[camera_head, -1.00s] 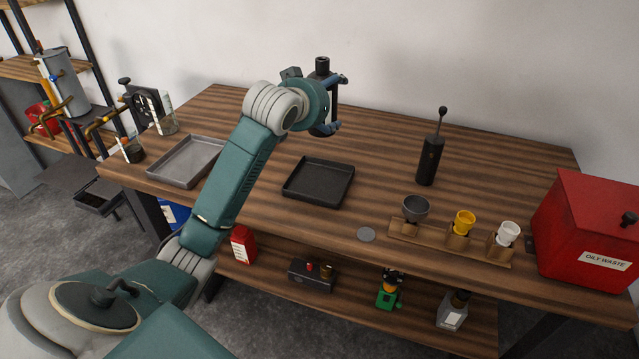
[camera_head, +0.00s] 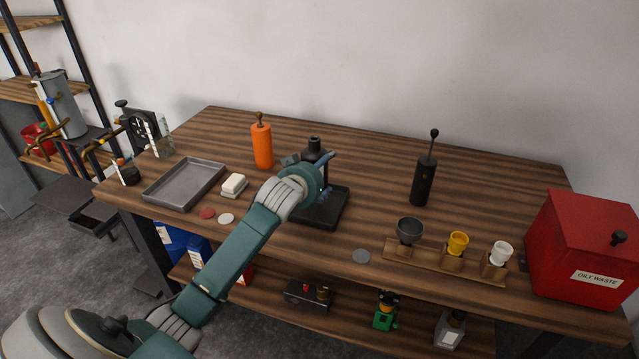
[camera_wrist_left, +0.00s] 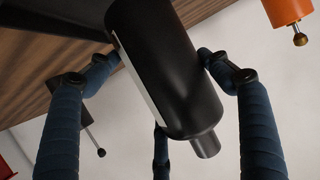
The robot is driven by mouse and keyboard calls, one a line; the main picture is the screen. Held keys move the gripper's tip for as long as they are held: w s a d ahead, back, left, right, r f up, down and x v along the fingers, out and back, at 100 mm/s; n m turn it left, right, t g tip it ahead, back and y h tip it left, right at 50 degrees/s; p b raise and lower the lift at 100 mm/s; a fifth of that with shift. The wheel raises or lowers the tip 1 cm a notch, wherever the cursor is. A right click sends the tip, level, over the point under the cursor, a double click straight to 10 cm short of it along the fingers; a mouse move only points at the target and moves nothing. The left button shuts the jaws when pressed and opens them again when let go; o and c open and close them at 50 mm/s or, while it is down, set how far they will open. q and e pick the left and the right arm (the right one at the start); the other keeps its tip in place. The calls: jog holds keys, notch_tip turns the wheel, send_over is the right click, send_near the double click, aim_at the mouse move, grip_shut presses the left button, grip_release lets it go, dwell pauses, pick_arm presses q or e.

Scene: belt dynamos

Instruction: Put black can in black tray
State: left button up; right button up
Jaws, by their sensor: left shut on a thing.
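The black can (camera_head: 314,147) is upright in my left gripper (camera_head: 318,178), its top showing above the fingers. In the left wrist view the can (camera_wrist_left: 165,65) is dark with a pale label strip, and the blue fingers close around it. The black tray (camera_head: 335,217) lies on the table directly under and around the gripper in the head view, partly hidden by my wrist. The can's base is hidden there, so I cannot tell whether it touches the tray. My right gripper is not in view.
An orange bottle (camera_head: 262,146) stands behind left of the gripper. A grey tray (camera_head: 185,183), a white block (camera_head: 234,184) and small discs lie to the left. A black pump bottle (camera_head: 424,183), cup rack (camera_head: 430,262) and red waste bin (camera_head: 583,250) are right.

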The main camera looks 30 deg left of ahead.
pick_arm(q)
jog(key=shift+f, duration=1.9)
jog(key=o, duration=1.9)
jog(key=shift+s+d+f, duration=0.1)
jog(key=shift+f, duration=0.1)
jog(key=v, duration=1.2)
jog(key=shift+b, duration=0.45)
